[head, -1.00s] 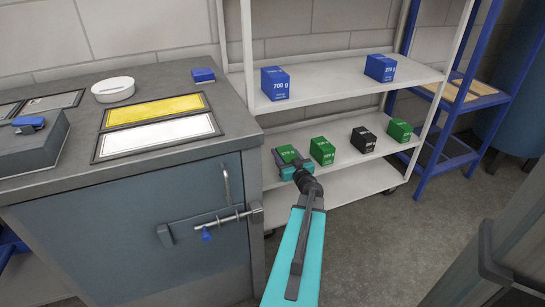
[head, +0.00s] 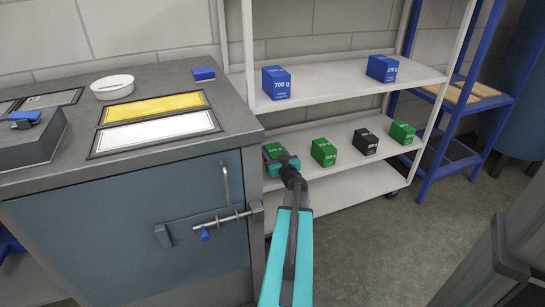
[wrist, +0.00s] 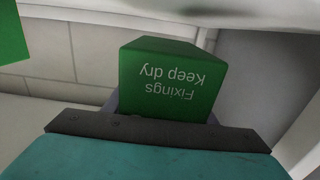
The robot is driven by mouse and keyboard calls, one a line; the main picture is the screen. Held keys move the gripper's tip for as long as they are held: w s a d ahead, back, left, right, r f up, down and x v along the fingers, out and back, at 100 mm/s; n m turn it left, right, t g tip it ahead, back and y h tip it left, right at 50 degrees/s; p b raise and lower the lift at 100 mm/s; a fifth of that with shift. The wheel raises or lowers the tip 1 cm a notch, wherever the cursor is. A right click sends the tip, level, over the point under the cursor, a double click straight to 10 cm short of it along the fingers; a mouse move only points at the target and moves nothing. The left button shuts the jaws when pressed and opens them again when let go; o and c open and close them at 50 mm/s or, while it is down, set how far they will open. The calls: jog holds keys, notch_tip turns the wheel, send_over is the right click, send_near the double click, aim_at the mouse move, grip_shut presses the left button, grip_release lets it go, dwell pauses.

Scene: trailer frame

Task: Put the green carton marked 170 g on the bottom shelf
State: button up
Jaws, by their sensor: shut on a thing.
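My gripper (head: 283,163) is shut on a green carton (head: 274,151) at the left end of the shelf unit's middle shelf. The carton's weight marking is too small to read surely. In the wrist view the held carton (wrist: 170,80) shows the words "Fixings" and "Keep dry" upside down, beyond the dark jaw edge (wrist: 160,128). I cannot tell whether its base touches the middle shelf (head: 345,168). The bottom shelf (head: 345,195) is below, bare where it shows; my arm hides part of its left end.
Two green cartons (head: 324,152) (head: 402,132) and a black carton (head: 365,142) stand on the middle shelf. Blue cartons (head: 277,82) (head: 382,68) stand on the shelf above. A grey workbench (head: 130,170) borders the unit on the left. Floor (head: 380,240) in front is clear.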

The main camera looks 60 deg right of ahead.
aim_at(275, 158)
jog(key=shift+f+b, duration=0.7)
jog(key=shift+f, duration=0.7)
jog(key=shift+f, duration=0.1)
jog(key=o, duration=1.1)
jog(key=shift+o, duration=0.2)
jog(key=shift+s+a, duration=0.1)
jog(key=shift+s, duration=0.05)
jog(key=p+v, duration=0.2)
jog(key=v, duration=0.8)
jog(key=shift+s+a+p, duration=0.15)
jog(key=shift+p, duration=0.25)
jog(key=shift+s+a, duration=0.4)
jog(key=shift+s, duration=0.1)
jog(key=shift+s, duration=0.1)
